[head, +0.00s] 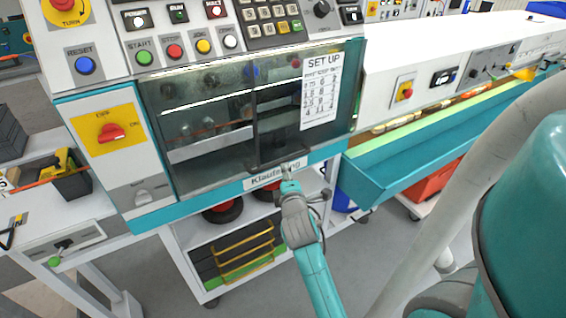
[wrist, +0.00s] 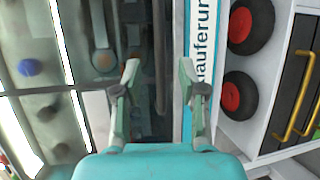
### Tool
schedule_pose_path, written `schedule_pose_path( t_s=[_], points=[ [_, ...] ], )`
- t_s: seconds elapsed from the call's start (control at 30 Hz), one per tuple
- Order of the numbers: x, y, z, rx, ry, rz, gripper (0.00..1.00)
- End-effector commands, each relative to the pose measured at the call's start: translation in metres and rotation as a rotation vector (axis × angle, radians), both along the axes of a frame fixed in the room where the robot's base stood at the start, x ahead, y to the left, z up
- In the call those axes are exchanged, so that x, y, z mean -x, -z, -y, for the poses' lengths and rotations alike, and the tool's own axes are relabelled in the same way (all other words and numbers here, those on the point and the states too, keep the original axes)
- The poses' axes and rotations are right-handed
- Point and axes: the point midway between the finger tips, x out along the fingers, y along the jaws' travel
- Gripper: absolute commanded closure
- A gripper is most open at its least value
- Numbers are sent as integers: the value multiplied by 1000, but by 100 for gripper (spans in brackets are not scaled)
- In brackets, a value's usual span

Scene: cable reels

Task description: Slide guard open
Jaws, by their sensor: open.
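The guard (head: 225,120) is a dark see-through panel with a black frame across the front window of the white and teal machine. A black bar handle (head: 283,157) runs along its lower edge, above the label strip. My gripper (head: 289,172) is just below and in front of this handle in the head view. In the wrist view my gripper (wrist: 160,80) is open, with one finger over the guard side and one over the label strip. The dark handle (wrist: 161,50) shows as an upright bar between the fingertips. I cannot tell whether the fingers touch it.
A white set-up sheet (head: 321,91) is on the window's right part. Buttons and a red rotary switch (head: 110,133) surround the window. A teal trough (head: 410,150) juts out at right. Below stands a shelf with reels and a yellow-handled crate (head: 246,249).

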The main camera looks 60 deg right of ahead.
Motion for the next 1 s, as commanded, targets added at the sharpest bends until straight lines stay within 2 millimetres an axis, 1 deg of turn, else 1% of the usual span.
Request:
schedule_pose_path(
  t_s=[0.03,0.2,0.43,0.63,0.93,0.97,1.0],
  points=[
    [-5,1,8,0,1,2,59],
    [-23,6,32,1,1,3,59],
    [-42,13,59,0,0,2,59],
    [-50,15,69,-1,-1,2,59],
    [-50,16,70,-1,-1,2,59],
    [-50,16,70,-1,-1,2,66],
    [-50,16,70,-1,-1,2,76]
  ],
)
